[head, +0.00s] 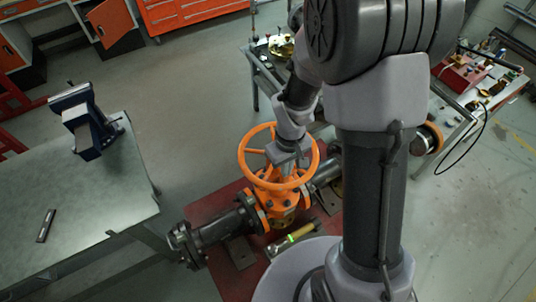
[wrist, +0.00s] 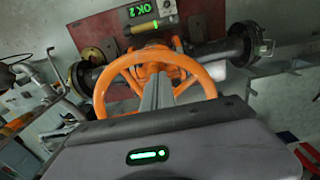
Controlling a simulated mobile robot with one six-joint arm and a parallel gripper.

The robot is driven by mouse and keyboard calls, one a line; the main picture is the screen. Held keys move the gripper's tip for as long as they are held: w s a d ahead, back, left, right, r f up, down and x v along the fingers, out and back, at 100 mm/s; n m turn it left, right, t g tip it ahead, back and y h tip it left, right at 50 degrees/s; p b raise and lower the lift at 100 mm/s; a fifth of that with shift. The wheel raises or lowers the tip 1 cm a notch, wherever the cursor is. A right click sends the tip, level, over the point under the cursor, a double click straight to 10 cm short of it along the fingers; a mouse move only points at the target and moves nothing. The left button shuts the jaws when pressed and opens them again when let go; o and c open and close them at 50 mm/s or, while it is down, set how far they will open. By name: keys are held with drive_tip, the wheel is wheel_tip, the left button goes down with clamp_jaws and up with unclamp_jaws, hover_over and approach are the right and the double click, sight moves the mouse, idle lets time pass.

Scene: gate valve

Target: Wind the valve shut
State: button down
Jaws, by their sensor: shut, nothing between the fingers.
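The orange handwheel (head: 242,160) sits on top of the orange gate valve (head: 283,210), which joins grey pipes on both sides. In the wrist view the wheel rim (wrist: 101,92) fills the middle. My gripper (head: 290,162) is shut and empty, pointing down within the wheel's ring in the head view. In the wrist view my closed fingers (wrist: 158,88) cross the ring's opening towards the hub. I cannot tell whether they reach between the spokes or touch them. A small display reading "OK 2" (wrist: 152,9) shows beyond the valve.
The valve stands on a red base plate (head: 205,215). A tool-like bar with a green light (head: 291,238) lies in front of it. A grey workbench (head: 75,205) with a blue vise (head: 85,122) is at left. A cluttered table (head: 480,90) is at right.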

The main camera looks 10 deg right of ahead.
sight(250, 150)
idle(0.6)
wheel_tip(250, 150, down, 6)
drive_tip(key=b, duration=0.5)
drive_tip(key=shift+r, duration=0.2)
drive_tip(key=w+a, duration=0.2)
drive_tip(key=w, duration=0.2)
drive_tip(key=w+a, duration=0.6)
drive_tip(key=w, duration=0.1)
drive_tip(key=shift+w+a, duration=0.2)
drive_tip(key=shift+w, duration=0.15)
drive_tip(key=shift+w+d, duration=0.1)
drive_tip(key=shift+w, duration=0.25)
drive_tip(key=shift+w+d, duration=0.1)
drive_tip(key=shift+w, duration=0.15)
